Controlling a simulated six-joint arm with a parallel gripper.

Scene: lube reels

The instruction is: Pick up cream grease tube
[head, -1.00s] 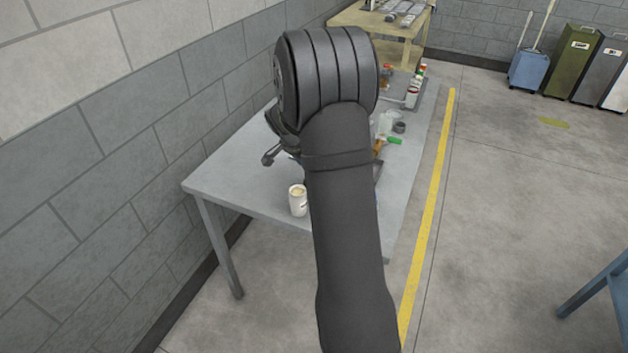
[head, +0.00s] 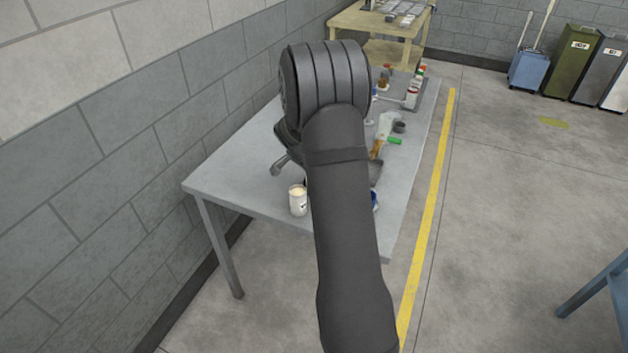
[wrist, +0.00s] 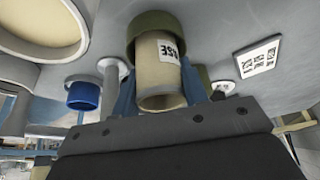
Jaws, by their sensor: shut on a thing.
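I cannot tell whether the tube touches the table. In the head view my arm hides the tube and the fingertips.
A white jar with a cream top (head: 298,201) stands near the table's front edge. The grey table (head: 235,190) is bare at left. A blue-capped item (wrist: 83,96) and a printed code tag (wrist: 258,58) are close by. Bottles (head: 412,92) stand at the far right.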

